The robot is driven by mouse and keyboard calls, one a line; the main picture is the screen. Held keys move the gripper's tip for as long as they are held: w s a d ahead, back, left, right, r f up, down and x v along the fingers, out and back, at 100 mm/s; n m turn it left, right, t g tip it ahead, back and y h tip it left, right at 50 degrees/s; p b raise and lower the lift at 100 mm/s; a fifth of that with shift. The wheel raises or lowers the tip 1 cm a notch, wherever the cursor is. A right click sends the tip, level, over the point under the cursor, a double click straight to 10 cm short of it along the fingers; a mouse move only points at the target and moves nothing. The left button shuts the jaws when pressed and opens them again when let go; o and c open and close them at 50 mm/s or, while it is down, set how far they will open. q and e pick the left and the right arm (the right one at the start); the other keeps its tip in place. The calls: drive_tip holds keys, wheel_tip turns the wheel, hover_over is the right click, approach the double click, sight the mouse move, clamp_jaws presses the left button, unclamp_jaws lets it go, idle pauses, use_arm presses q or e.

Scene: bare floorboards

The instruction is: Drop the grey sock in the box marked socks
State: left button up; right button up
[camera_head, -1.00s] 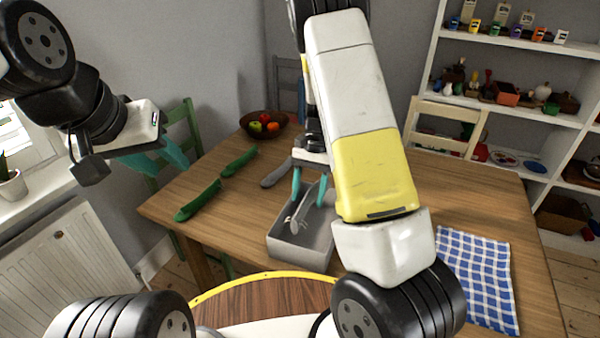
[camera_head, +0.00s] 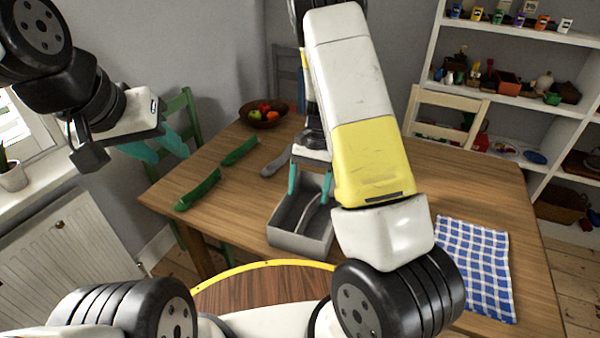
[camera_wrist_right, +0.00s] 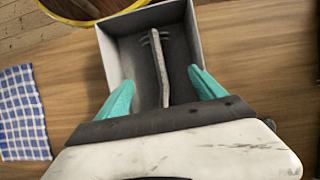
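A grey open box (camera_head: 287,240) stands on the table, and I see no marking on it. A grey fork-shaped thing (camera_wrist_right: 163,75) with tines at one end lies in the box in the right wrist view; in the head view it is partly visible. I see nothing plainly a sock. My right gripper (camera_head: 309,184) is over the box, its teal fingers spread on either side of the grey thing, apart from it. My left gripper (camera_head: 158,150) is open and empty in the air, left of the table.
Two long green things (camera_head: 198,190) and another grey long thing (camera_head: 276,163) lie on the wooden table (camera_head: 235,205). A fruit bowl (camera_head: 264,117) is at the back, a blue checked cloth (camera_head: 475,265) at the right. Chairs and shelves stand beyond.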

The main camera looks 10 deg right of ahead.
drive_tip(key=v, duration=0.7)
drive_tip(key=shift+r, duration=0.35)
drive_tip(key=shift+w+d, duration=0.1)
drive_tip(key=s+r+n+t+y, duration=0.15)
drive_tip(key=s+r, duration=0.25)
drive_tip(key=r, duration=0.4)
drive_tip(key=s+r+n+t, duration=0.25)
drive_tip(key=s+r, duration=0.25)
drive_tip(key=r, duration=0.3)
drive_tip(key=s+r+n+t, duration=0.1)
drive_tip(key=s+r+t, duration=0.2)
drive_tip(key=s, duration=0.3)
drive_tip(key=s+a+r+n+t+h, duration=0.1)
drive_tip(key=s+r+t, duration=0.2)
drive_tip(key=s, duration=0.3)
drive_tip(key=shift+n, duration=0.4)
